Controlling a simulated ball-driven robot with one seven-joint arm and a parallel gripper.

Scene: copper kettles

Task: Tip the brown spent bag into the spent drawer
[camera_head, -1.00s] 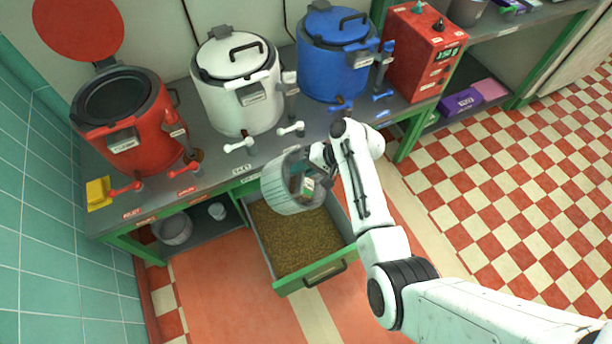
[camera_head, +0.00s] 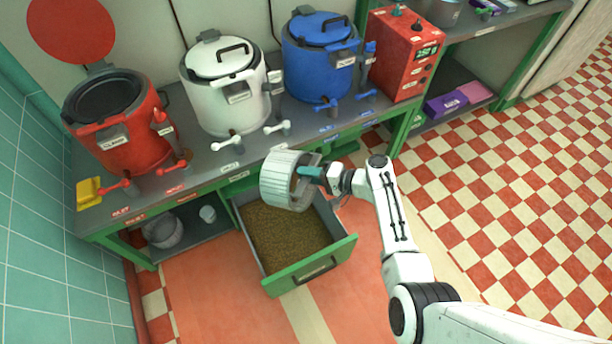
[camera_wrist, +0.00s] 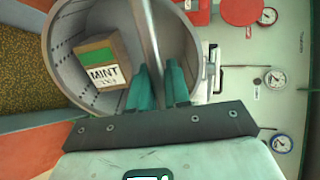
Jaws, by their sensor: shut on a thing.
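My gripper (camera_head: 312,173) is shut on the bar across the mouth of a pale grey round basket (camera_head: 279,180), which also fills much of the wrist view (camera_wrist: 72,28). The basket is held tilted on its side above the drawer, its mouth turned toward my gripper. Inside it lies the brown bag (camera_wrist: 92,52), with a green patch and a white label reading MINT; the head view hides it. The open spent drawer (camera_head: 318,270) is below, green-fronted, with brown grainy matter in it. That matter also shows at the left of the wrist view.
Red (camera_head: 125,140), white (camera_head: 222,95) and blue (camera_head: 318,65) kettles with taps stand on the grey counter above the drawer. A red control box (camera_head: 400,55) stands right of them. Checkered floor is clear at right.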

